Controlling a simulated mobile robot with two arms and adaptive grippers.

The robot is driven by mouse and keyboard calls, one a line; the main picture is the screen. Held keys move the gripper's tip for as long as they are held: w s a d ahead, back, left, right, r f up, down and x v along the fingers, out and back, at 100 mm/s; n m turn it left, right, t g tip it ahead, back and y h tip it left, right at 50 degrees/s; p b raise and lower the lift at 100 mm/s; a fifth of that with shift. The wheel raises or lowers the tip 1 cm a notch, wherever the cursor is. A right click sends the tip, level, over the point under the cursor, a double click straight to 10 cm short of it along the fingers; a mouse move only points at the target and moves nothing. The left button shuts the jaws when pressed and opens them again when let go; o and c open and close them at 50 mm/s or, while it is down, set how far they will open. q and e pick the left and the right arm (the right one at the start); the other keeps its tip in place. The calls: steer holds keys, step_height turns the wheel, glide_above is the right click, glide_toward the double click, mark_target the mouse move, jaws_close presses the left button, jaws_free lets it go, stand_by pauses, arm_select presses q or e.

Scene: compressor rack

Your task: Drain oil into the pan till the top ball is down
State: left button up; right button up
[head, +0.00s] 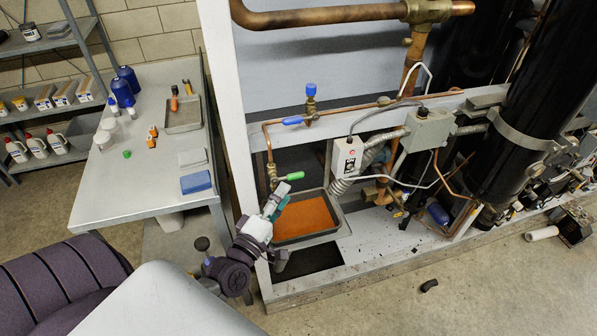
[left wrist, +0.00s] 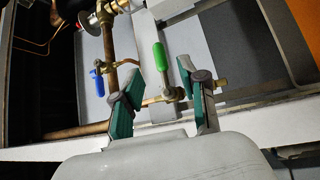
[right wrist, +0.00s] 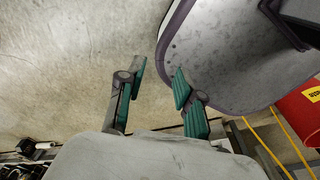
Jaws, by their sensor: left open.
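A drain valve with a green lever (head: 292,176) sits on the copper pipe at the rack's left post; the lever also shows in the left wrist view (left wrist: 159,56). My left gripper (head: 279,201) is open beside it. In the left wrist view, the gripper's fingers (left wrist: 165,108) stand either side of the brass valve and lever, with no clear contact. The grey pan (head: 309,239) lies below and right, with orange-brown oil in it. No sight-glass ball can be made out. My right gripper (right wrist: 155,92) is open and empty, above the floor.
A blue-handled valve (head: 292,121) is higher on the pipework. A white control box (head: 347,160) and conduit are right of the pan. A workbench (head: 105,178) with bottles, tools and a tray stands left. The rack's pale post (head: 229,100) is close to my left arm.

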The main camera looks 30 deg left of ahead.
mark_target(297, 173)
arm_select(q)
steer(key=w, duration=0.2)
steer(key=w+p, duration=0.1)
steer(key=w, duration=0.2)
steer(key=w+r, duration=0.1)
steer(key=w, duration=0.1)
steer(key=shift+w+a, duration=0.15)
steer(key=shift+w, duration=0.05)
jaws_close()
